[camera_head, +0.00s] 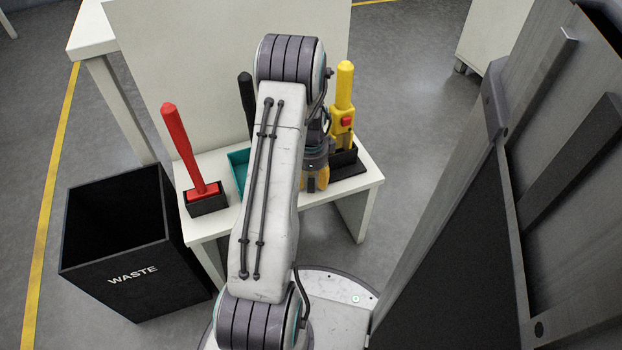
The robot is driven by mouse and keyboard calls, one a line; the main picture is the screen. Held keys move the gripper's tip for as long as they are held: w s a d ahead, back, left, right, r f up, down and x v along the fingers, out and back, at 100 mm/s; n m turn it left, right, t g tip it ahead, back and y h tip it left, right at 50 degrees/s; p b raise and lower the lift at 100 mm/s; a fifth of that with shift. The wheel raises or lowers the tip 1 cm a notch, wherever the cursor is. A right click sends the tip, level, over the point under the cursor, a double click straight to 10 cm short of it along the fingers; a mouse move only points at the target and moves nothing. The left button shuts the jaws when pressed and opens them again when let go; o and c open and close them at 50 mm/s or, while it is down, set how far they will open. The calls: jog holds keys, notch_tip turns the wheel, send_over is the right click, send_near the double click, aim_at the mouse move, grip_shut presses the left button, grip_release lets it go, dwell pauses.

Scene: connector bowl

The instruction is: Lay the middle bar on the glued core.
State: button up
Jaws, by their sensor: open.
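My gripper (317,180) hangs over the small white table, mostly hidden behind my own arm. Only its grey wrist and some orange parts show, and it is open. I cannot make out the middle bar or the glued core; the arm covers the middle of the table. A teal tray (236,161) sits just left of the arm, and only its left part shows.
The white table (368,178) also carries a red-handled tool (182,142) in a black holder, a black-handled tool (245,100) and a yellow tool (344,100) with a red button. A black waste bin (130,250) stands at the left. A white panel (190,60) rises behind.

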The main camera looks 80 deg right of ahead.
aim_at(311, 181)
notch_tip(311, 181, up, 12)
jog(key=p, duration=0.6)
jog(key=shift+a+p, duration=0.2)
jog(key=shift+p, duration=0.15)
jog(key=shift+r, duration=0.15)
jog(key=w+a+r+n+t, duration=0.1)
jog(key=w+a+r+n, duration=0.55)
jog(key=w+a, duration=0.3)
jog(key=w+a+r+n, duration=0.6)
jog(key=w+a+n, duration=0.2)
jog(key=w+a, duration=0.15)
jog(key=s+a+r+n, duration=0.2)
jog(key=a+n, duration=0.7)
jog(key=a, duration=0.3)
jog(key=s+a+r+n+t, duration=0.1)
jog(key=s+a+r+n, duration=0.2)
jog(key=a+n, duration=0.6)
jog(key=a, duration=0.3)
jog(key=shift+r+n, duration=0.35)
